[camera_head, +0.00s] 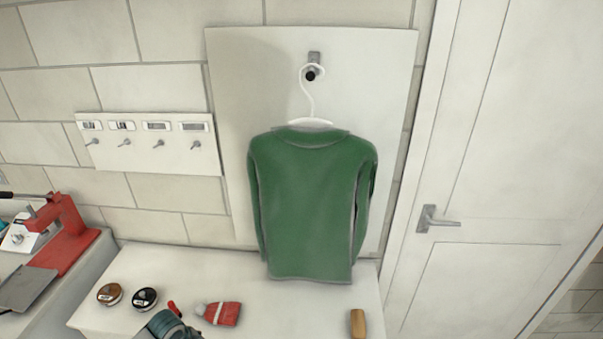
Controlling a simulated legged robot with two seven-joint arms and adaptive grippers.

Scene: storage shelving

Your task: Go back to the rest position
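Neither of my grippers can be made out in the head view. A green long-sleeved sweater (305,205) hangs on a white hanger (309,105). The hanger hangs from a hook (314,68) on a white wall panel (235,90). The sweater's lower hem comes down in front of the back of a white counter (280,300).
On the counter are a brown-topped tin (109,294), a black-topped tin (144,298), a red tube (222,313), a wooden-handled item (357,323) and an unclear dark teal object (168,326). A key rack (150,144), red press (66,235) and door (485,180) flank it.

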